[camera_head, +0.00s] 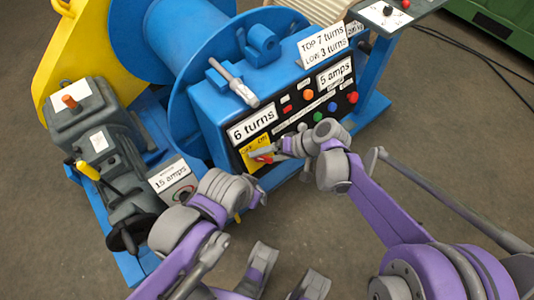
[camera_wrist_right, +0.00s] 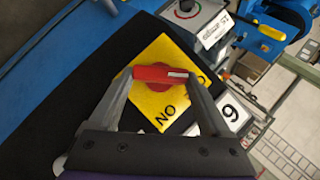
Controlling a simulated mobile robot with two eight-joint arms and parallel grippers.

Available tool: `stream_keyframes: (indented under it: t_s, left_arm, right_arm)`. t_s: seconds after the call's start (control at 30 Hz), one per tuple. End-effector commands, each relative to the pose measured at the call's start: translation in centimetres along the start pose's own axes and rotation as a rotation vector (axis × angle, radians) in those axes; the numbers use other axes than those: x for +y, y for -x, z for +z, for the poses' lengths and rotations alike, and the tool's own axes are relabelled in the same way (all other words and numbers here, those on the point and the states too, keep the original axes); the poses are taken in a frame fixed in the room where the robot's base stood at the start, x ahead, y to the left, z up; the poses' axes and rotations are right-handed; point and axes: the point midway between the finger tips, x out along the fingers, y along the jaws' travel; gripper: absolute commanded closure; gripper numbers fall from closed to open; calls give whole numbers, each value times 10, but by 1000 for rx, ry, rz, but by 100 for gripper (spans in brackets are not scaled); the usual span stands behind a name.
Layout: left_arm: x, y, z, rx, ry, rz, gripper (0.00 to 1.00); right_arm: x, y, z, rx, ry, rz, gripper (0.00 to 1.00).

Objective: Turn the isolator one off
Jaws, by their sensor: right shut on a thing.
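The isolator is a red handle (camera_wrist_right: 160,74) on a yellow plate (camera_wrist_right: 165,105) set in a black panel. In the wrist view the handle lies almost level. Its pale-marked end points right, towards a label partly hidden by a finger; "NO" reads upside down as ON below. In the head view the yellow plate (camera_head: 247,155) is under the "6 turns" label. My right gripper (camera_wrist_right: 160,80) is shut on the handle, one finger at each end; it also shows in the head view (camera_head: 264,156).
The blue winch control box (camera_head: 205,105) has several coloured buttons and lamps right of the isolator. A grey motor (camera_head: 90,120) and a box labelled "15 amps" (camera_head: 175,182) stand left. Bare floor (camera_head: 430,120) lies right, with a black cable farther off.

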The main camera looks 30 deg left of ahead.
Motion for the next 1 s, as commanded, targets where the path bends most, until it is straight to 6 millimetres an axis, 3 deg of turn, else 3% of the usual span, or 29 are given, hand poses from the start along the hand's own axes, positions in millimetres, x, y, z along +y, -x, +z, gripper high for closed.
stream_keyframes:
  t_s: [0.7, 0.73, 0.83, 1.0]
  left_arm:
    - [0, 4, -2, 2, 0, 0, 100]
    - [0, 4, -2, 2, 0, 0, 100]
    - [0, 4, -2, 2, 0, 0, 100]
    - [0, 4, -2, 2, 0, 0, 100]
  right_arm:
    - [-1, 0, 0, 2, 61, 44, 74]
    - [-1, 0, 0, 2, 61, 43, 15]
    - [-1, 0, 0, 2, 60, 43, 0]
    - [-1, 0, 0, 1, 60, 43, 0]
